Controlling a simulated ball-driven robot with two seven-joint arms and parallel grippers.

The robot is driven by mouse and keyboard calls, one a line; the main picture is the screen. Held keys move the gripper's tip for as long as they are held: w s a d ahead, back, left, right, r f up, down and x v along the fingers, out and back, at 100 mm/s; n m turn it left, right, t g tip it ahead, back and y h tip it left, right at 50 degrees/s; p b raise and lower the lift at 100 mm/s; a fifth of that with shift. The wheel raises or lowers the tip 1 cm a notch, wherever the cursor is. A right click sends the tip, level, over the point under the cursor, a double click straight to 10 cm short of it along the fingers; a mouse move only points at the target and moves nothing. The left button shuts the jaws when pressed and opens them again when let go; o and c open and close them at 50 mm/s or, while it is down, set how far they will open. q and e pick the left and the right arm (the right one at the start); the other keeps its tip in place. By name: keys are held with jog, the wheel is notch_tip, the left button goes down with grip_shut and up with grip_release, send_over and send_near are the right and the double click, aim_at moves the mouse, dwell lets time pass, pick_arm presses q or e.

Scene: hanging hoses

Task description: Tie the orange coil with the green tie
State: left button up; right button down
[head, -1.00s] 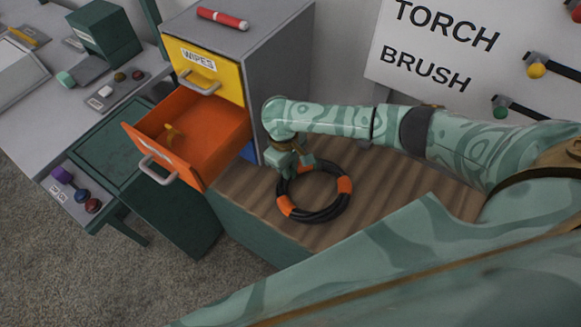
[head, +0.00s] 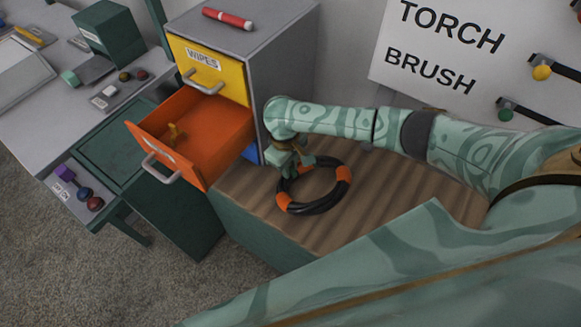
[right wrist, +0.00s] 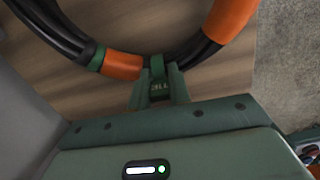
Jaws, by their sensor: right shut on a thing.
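The coil (head: 318,208) is a black hose ring with orange bands, lying flat on the brown slatted top. It also shows in the right wrist view (right wrist: 121,66), with a narrow green band (right wrist: 97,59) beside one orange band. My right gripper (head: 292,170) is at the coil's far left side. In the right wrist view its fingers (right wrist: 159,87) are shut on a small green piece with lettering, which looks like the green tie (right wrist: 158,70), against the coil's near edge. I cannot tell whether the tie goes around the hose. My left gripper is not in view.
An open orange drawer (head: 150,138) with a small yellow item inside stands left of the coil. The cabinet above has a yellow drawer (head: 230,82) and a red tube (head: 228,19) on top. A tool board (head: 430,45) stands behind. The slatted top right of the coil is clear.

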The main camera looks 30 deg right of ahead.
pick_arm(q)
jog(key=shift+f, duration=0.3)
pick_arm(e)
jog(key=shift+g, duration=0.4)
jog(key=s+f, duration=0.3)
jog(key=shift+d+f, duration=0.15)
jog(key=c, duration=1.4)
grip_release()
jog(key=shift+o, duration=0.8)
jog(key=w+r+p, duration=0.1)
jog(key=r, duration=0.1)
jog(key=w+r+p, duration=0.1)
jog(key=r, duration=0.2)
jog(key=r+p, duration=0.2)
jog(key=r, duration=0.1)
jog(key=shift+w, duration=0.4)
notch_tip(320, 180, up, 11)
jog(key=p, duration=0.4)
send_over(296, 187)
jog(key=w+a, duration=0.1)
jog(key=w, duration=0.4)
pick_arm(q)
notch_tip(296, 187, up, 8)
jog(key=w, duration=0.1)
pick_arm(e)
jog(key=shift+s+a+r+t, duration=0.15)
jog(key=shift+s+r+t, duration=0.15)
jog(key=shift+t, duration=0.1)
